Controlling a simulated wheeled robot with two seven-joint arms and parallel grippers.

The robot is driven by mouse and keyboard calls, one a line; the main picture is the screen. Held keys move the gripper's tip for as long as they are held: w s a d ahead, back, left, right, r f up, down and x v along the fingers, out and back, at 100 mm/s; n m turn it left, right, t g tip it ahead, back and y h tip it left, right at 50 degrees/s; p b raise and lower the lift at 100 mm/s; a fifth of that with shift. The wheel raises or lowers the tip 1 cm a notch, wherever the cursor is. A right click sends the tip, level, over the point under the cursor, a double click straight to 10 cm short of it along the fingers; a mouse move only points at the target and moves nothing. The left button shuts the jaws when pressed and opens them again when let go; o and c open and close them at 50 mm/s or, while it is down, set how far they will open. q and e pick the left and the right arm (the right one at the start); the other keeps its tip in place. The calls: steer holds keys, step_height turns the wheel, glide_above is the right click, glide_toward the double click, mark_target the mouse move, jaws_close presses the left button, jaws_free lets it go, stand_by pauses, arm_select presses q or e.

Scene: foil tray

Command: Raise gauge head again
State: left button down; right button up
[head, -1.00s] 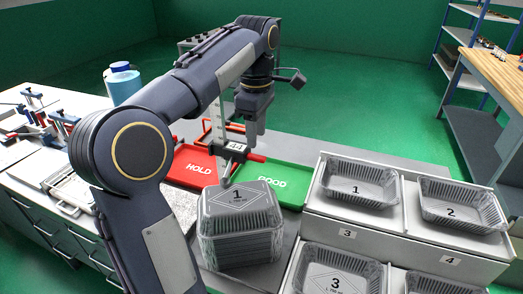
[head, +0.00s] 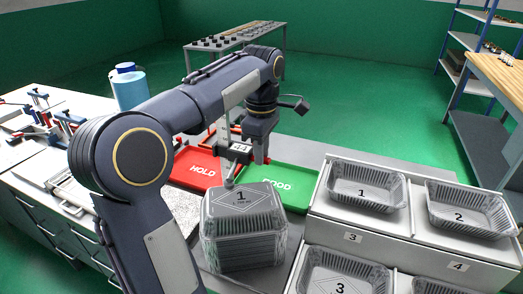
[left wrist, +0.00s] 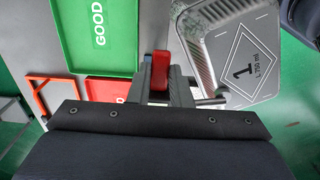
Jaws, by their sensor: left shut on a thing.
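The gauge head (head: 237,153) is a small pale box with a dark display, behind the tray stack. Its thin probe reaches down to the rear left edge of the stack; whether it touches cannot be told. A red handle (left wrist: 160,72) sits between the fingers of my left gripper (head: 259,152) in the left wrist view, and the gripper is shut on it. The foil tray stack (head: 242,236) stands upright with a label marked 1 on top. My right gripper is not in view.
A red HOLD tray (head: 194,174) and a green GOOD tray (head: 297,179) lie behind the stack. Stepped bins with foil trays (head: 361,220) stand at right. A blue-capped canister (head: 127,90) and clamps stand at left.

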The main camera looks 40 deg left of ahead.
arm_select(q)
step_height(320, 180, up, 13)
steer(key=p, duration=1.2)
steer(key=shift+f, duration=0.15)
steer(key=shift+w+a, duration=0.1)
steer(key=c, duration=1.3)
jaws_free()
